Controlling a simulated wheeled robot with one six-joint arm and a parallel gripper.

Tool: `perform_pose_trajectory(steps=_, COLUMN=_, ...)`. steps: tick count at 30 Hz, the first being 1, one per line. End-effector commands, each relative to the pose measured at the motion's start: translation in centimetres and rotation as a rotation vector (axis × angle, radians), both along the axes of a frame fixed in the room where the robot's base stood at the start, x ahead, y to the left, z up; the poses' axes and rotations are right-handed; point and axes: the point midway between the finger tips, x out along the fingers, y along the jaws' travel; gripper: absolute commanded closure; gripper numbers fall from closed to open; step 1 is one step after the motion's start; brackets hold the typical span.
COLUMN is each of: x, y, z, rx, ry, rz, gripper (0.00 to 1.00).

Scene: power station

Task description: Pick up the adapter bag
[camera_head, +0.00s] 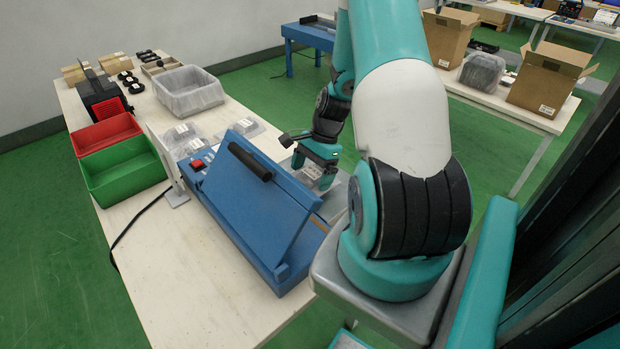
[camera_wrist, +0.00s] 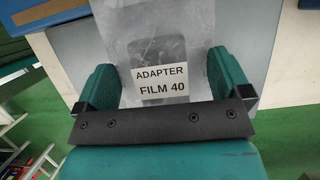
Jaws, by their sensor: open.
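The adapter bag (camera_wrist: 158,42) is a clear plastic bag with a dark item inside and a white label reading "ADAPTER FILM 40". It lies on a grey plate (camera_wrist: 261,45). My gripper (camera_wrist: 165,74) is open, with one green finger on each side of the bag's labelled end. Whether the fingers touch the bag I cannot tell. In the head view my gripper (camera_head: 318,157) is low over the bag (camera_head: 311,173), beside the blue sealer. My fingers partly hide the bag there.
The blue sealer (camera_head: 245,200) with its raised lid stands close left of my gripper. Several other bags (camera_head: 188,138), a grey bin (camera_head: 188,91), a red bin (camera_head: 104,133) and a green bin (camera_head: 122,170) share the table (camera_head: 190,285). Cardboard boxes (camera_head: 545,80) stand on another table.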

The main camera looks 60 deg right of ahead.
Motion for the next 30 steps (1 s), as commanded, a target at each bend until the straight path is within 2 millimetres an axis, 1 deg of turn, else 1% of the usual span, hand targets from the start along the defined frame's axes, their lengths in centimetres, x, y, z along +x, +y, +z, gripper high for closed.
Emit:
perform_pose_trajectory(steps=2, x=0.0, y=0.0, z=-0.1, rx=0.0, ry=0.0, rz=0.0, gripper=0.04)
perform_pose_trajectory(steps=3, x=0.0, y=0.0, z=-0.1, rx=0.0, ry=0.0, rz=0.0, gripper=0.09)
perform_pose_trajectory(steps=8, x=0.0, y=0.0, z=-0.1, rx=0.0, ry=0.0, rz=0.0, gripper=0.46)
perform_pose_trajectory(steps=9, x=0.0, y=0.0, z=-0.1, rx=0.0, ry=0.0, rz=0.0, gripper=0.55)
perform_pose_trajectory(steps=10, x=0.0, y=0.0, z=-0.1, rx=0.0, ry=0.0, rz=0.0, gripper=0.6)
perform_pose_trajectory(steps=11, x=0.0, y=0.0, z=-0.1, rx=0.0, ry=0.0, rz=0.0, gripper=0.6)
perform_pose_trajectory(steps=12, x=0.0, y=0.0, z=-0.1, rx=0.0, ry=0.0, rz=0.0, gripper=0.64)
perform_pose_trajectory(steps=19, x=0.0, y=0.0, z=0.1, rx=0.0, ry=0.0, rz=0.0, gripper=0.64)
perform_pose_trajectory(steps=23, x=0.1, y=-0.1, z=1.0, rx=-0.001, ry=-0.002, rz=0.0, gripper=0.64)
perform_pose_trajectory(steps=26, x=0.1, y=-0.1, z=2.7, rx=-0.003, ry=-0.004, rz=0.0, gripper=0.64)
perform_pose_trajectory(steps=29, x=0.1, y=-0.2, z=5.4, rx=-0.007, ry=-0.006, rz=-0.001, gripper=0.64)
perform_pose_trajectory(steps=30, x=0.1, y=-0.2, z=6.7, rx=-0.008, ry=-0.006, rz=0.0, gripper=0.64)
